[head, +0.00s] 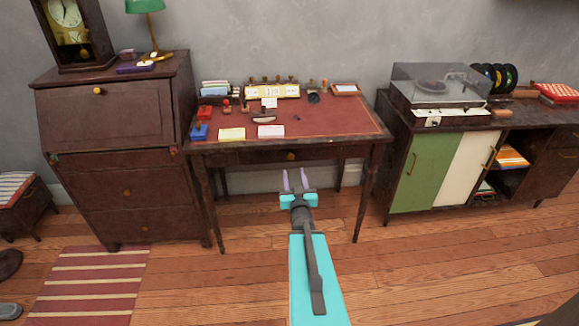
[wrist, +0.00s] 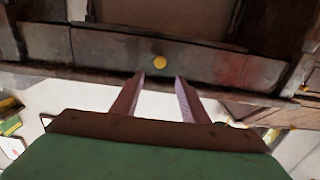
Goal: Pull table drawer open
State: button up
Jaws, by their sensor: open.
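The dark wooden table (head: 348,128) with a red top stands in the middle of the head view. Its drawer front (head: 325,153) looks flush with the frame, with a small brass knob (head: 290,156) at its middle. My gripper (head: 294,172) is in front of the table, its two pale purple fingers apart and pointing at the drawer. In the wrist view the knob (wrist: 159,61) shows just beyond the gap between the fingertips of my gripper (wrist: 159,76), against the drawer front (wrist: 110,50). Nothing is between the fingers. I cannot tell the exact distance to the knob.
A dark bureau (head: 115,195) stands left of the table. A cabinet with a green door (head: 416,170) and a record player (head: 437,85) stands on the right. Stamps and papers lie on the tabletop. The wooden floor (head: 225,275) before the table is clear around my arm.

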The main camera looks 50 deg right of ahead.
aim_at(291, 157)
jog(key=shift+b+x, duration=3.85)
jog(key=shift+x, duration=1.1)
jog(key=shift+c, duration=0.5)
